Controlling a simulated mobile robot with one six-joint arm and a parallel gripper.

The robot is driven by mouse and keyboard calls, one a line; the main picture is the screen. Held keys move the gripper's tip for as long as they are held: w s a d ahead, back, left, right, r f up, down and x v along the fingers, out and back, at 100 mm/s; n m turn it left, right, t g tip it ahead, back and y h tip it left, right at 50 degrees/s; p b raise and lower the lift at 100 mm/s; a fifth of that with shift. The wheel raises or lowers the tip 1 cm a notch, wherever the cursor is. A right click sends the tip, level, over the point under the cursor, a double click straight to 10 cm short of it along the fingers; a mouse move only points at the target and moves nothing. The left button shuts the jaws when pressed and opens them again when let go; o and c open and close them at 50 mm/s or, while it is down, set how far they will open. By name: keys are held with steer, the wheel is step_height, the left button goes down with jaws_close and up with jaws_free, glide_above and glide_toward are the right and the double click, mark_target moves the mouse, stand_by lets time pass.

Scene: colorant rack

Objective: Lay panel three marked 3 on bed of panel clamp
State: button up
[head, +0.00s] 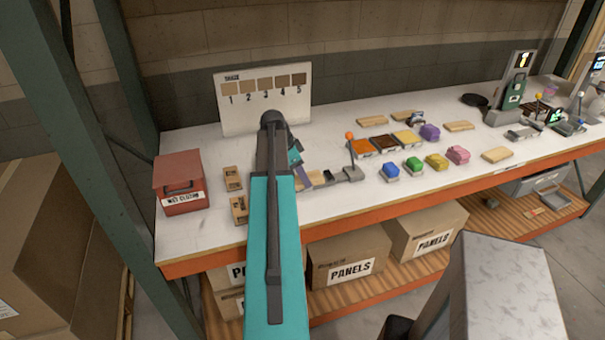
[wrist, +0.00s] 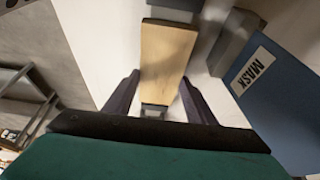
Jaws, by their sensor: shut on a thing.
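My gripper (head: 303,172) is over the bench at the end of my teal arm, its purple fingers beside the panel clamp. In the wrist view my gripper (wrist: 160,88) is shut on a plain light wooden panel (wrist: 166,55), which lies between the two fingers. No number shows on its visible face, so I cannot read its mark. The panel clamp (head: 352,174) is grey, with an upright lever topped by an orange ball, just right of the gripper. Its bed is partly hidden by my gripper, and I cannot tell whether the panel touches it.
Two wooden pieces (head: 233,178) lie left of my arm, near a red box (head: 180,182). A shade board (head: 265,97) stands behind. Coloured blocks (head: 414,167) and trays (head: 384,143) are to the right. The wrist view shows a blue MASK box (wrist: 285,95) close to the right finger.

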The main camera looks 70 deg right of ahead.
steer(key=shift+f, duration=0.1)
steer(key=o, duration=1.1)
steer(key=shift+r, duration=0.2)
steer(key=b+v, duration=0.3)
steer(key=v, duration=0.9)
steer(key=shift+s, duration=0.1)
stand_by(0.5)
